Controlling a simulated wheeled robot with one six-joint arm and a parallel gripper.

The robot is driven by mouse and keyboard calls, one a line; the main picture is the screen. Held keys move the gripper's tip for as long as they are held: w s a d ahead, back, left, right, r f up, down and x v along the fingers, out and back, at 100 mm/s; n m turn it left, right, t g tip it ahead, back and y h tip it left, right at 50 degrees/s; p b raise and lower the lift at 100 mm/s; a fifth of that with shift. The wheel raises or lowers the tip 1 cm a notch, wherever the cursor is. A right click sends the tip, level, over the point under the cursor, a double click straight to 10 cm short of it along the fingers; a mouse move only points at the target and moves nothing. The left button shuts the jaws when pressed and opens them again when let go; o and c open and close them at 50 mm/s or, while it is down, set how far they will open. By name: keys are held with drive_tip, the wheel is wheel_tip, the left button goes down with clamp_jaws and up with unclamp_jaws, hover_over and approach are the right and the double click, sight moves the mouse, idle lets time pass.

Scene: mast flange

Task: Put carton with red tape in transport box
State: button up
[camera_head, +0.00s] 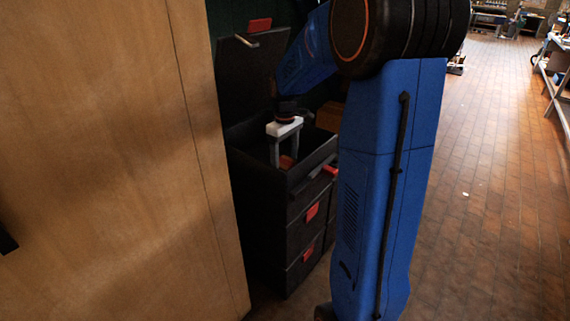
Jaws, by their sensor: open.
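A black box (262,186) with its lid raised stands left of my blue arm; it looks like the transport box. My gripper (286,157) has a white body and two grey fingers. It points down into the open top of the box, and its fingers are apart. A small reddish-brown thing (287,162) shows low between the fingers, inside the box. It may be the carton with red tape, but it is too small and dark to be sure. The box floor is hidden by the front wall and shadow.
A tall wooden panel (110,150) fills the left, close to the box. The raised lid (245,82) stands behind my gripper. Red latches (312,211) mark the box front. A brown thing (328,117) is partly hidden behind my arm. Tiled floor (480,210) at right is mostly clear.

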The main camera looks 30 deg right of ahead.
sight(285, 162)
wheel_tip(285, 162, up, 10)
drive_tip(key=s+a+r+m+t, duration=0.2)
drive_tip(key=s+a, duration=0.7)
drive_tip(key=s, duration=0.6)
drive_tip(key=s+a+f+m+t, duration=0.1)
drive_tip(key=s+a+f, duration=0.1)
drive_tip(key=s, duration=0.5)
drive_tip(key=s+a+f+m+t, duration=0.1)
drive_tip(key=s+a+f, duration=0.2)
drive_tip(key=s, duration=0.4)
drive_tip(key=shift+s+a+t, duration=0.15)
drive_tip(key=shift+s+t, duration=0.05)
drive_tip(key=shift+t, duration=0.2)
